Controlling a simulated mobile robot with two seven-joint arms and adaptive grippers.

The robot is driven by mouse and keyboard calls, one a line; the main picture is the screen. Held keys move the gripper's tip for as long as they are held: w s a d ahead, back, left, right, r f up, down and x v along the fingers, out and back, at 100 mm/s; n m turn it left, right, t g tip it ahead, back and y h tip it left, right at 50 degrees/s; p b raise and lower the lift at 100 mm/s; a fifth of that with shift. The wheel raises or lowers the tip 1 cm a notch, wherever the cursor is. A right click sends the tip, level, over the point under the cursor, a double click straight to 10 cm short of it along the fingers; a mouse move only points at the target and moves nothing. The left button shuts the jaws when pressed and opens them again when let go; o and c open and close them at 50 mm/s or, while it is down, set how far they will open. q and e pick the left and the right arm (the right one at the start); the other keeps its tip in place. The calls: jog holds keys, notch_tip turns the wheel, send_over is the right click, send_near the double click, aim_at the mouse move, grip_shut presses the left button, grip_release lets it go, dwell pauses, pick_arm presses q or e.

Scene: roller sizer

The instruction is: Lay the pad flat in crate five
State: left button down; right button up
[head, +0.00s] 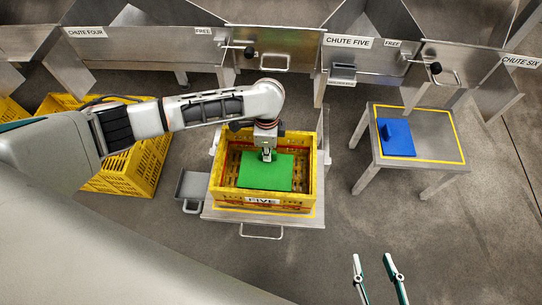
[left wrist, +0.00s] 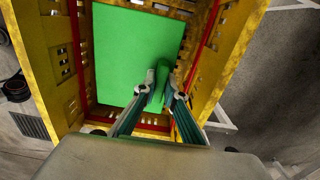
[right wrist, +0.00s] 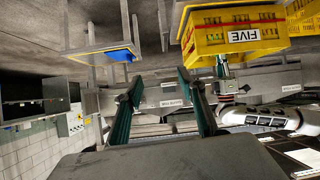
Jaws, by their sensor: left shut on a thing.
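The green pad (head: 262,180) is inside the yellow crate five (head: 313,178), with its broad face up; it also shows in the left wrist view (left wrist: 130,55). It looks roughly level, but I cannot tell whether it touches the crate floor. My left gripper (head: 267,155) reaches down into the crate and is shut on the pad's raised green grip, seen between the fingers in the left wrist view (left wrist: 160,88). My right gripper (head: 378,277) is open and empty, low in the head view, away from the crate.
Crate five stands on a metal stand (head: 283,218) below the chutes. A blue pad (head: 398,138) lies on a small table (head: 441,150) to the right. Other yellow crates (head: 130,180) stand at the left, partly behind my arm. The floor between stand and table is clear.

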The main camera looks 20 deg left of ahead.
pick_arm(q)
jog(key=shift+w+f, duration=0.1)
jog(key=shift+f, duration=0.35)
jog(key=f+b, duration=0.1)
jog(key=f, duration=0.1)
jog(key=f+b, duration=0.1)
jog(key=f, duration=0.1)
jog(key=shift+s+f, duration=0.2)
jog(key=shift+f, duration=0.1)
jog(key=shift+w+r, duration=0.1)
jog(key=shift+w, duration=0.05)
jog(key=shift+w+r, duration=0.1)
jog(key=shift+r, duration=0.15)
jog(key=c, duration=2.1)
grip_release()
jog(key=shift+f, duration=0.2)
pick_arm(e)
jog(key=shift+w+a+r+m+t+y, duration=0.15)
jog(key=shift+w+a+r+y, duration=0.05)
jog(key=shift+a+r, duration=0.25)
jog(key=shift+w+a+r+m+t+y, duration=0.2)
jog(key=shift+a+r, duration=0.1)
jog(key=shift+a, duration=0.25)
